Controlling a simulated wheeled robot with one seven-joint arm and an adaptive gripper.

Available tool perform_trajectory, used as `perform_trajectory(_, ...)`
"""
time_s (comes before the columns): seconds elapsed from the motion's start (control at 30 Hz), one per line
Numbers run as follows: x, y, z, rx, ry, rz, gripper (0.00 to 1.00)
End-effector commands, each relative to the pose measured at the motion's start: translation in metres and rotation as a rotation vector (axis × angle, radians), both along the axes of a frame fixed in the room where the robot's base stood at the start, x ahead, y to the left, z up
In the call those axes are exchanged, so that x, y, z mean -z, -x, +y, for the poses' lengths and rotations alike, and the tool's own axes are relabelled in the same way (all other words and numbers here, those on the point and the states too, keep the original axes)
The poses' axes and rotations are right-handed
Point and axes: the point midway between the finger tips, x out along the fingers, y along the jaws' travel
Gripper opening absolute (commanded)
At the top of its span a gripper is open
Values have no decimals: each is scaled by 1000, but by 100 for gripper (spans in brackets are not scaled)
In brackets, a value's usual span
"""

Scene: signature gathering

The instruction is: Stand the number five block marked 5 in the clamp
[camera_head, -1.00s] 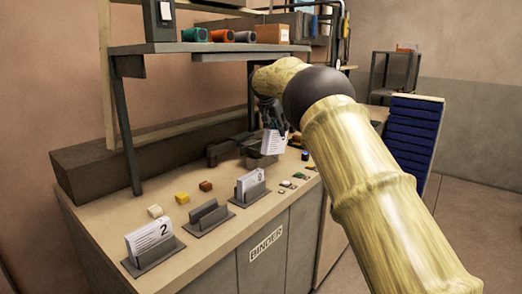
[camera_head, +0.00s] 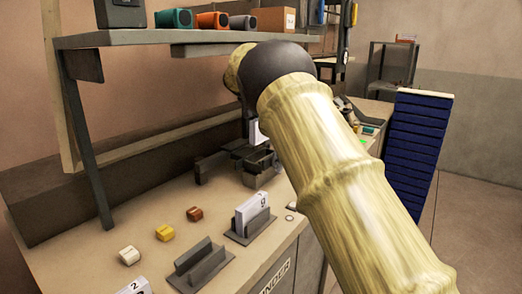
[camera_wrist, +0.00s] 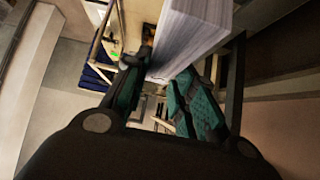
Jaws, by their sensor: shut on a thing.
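My gripper (camera_wrist: 168,85) is shut on a white paper block (camera_wrist: 192,35), seen close up in the wrist view with its page edges showing. No number can be read on it there. In the head view a small part of this white block (camera_head: 257,132) shows beside my arm, which hides my gripper. The dark grey clamp (camera_head: 238,158) sits on the bench just below and left of the block. The block appears above the clamp's right end; I cannot tell whether they touch.
A block marked 9 (camera_head: 252,211) stands in a grey holder. An empty holder (camera_head: 200,268) and a block marked 2 (camera_head: 134,288) are nearer. White (camera_head: 128,256), yellow (camera_head: 165,232) and brown (camera_head: 194,214) pieces lie behind. A shelf (camera_head: 180,38) overhangs the bench.

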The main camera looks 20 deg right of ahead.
Motion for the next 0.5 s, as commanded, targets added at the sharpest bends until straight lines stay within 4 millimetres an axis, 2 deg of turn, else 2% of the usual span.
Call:
perform_trajectory(0.2, 41, -9, 0, -1, 0, 9, 0)
perform_trajectory(0.3, 53, -11, 0, -1, -1, 10, 0)
perform_trajectory(0.5, 64, -11, 0, -1, -1, 10, 0)
